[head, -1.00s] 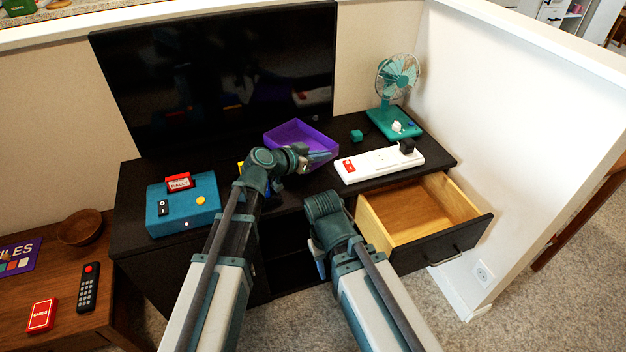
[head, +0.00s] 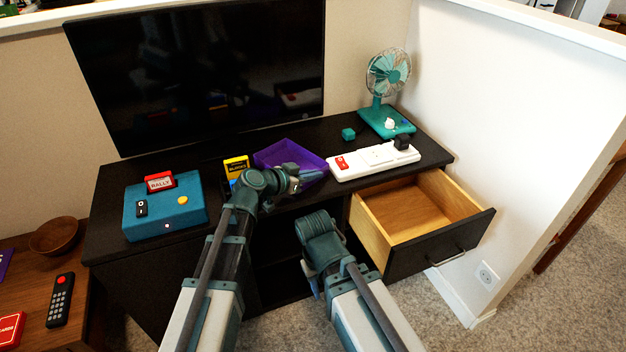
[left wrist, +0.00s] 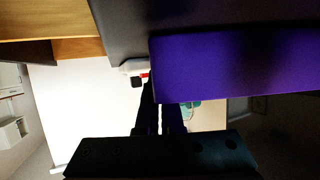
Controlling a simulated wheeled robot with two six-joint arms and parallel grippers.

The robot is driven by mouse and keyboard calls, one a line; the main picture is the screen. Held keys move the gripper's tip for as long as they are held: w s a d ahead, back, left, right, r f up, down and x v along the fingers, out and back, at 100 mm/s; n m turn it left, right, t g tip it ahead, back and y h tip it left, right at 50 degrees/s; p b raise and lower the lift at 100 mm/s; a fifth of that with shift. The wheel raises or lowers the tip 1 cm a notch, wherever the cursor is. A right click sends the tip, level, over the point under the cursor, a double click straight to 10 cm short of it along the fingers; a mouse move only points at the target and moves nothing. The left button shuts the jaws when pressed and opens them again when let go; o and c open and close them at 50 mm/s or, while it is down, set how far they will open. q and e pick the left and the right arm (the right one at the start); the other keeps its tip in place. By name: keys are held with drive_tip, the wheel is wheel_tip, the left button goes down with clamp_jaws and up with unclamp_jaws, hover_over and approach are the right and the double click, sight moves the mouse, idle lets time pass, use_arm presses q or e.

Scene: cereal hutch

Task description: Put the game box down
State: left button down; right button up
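The game box is an open purple tray (head: 288,153) at the middle of the black TV stand (head: 225,158). My left gripper (head: 298,180) is at its front right corner. In the left wrist view the purple box (left wrist: 230,65) fills the upper right, and the dark fingers of the left gripper (left wrist: 152,85) run up close together to its edge, partly hidden by it. The fingers appear closed on its wall. I cannot tell whether its underside touches the stand. My right arm is folded in front of the stand, and its fingers are not clearly shown.
A white power strip (head: 375,161) lies close right of the box; a teal fan (head: 385,90) stands behind. A yellow cartridge (head: 236,164) and a teal console (head: 165,212) are on the left. An open wooden drawer (head: 410,210) juts out at front right.

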use_arm(q)
drive_tip(key=shift+r, duration=0.1)
drive_tip(key=shift+f, duration=0.2)
drive_tip(key=c, duration=1.1)
unclamp_jaws()
drive_tip(key=shift+r, duration=0.15)
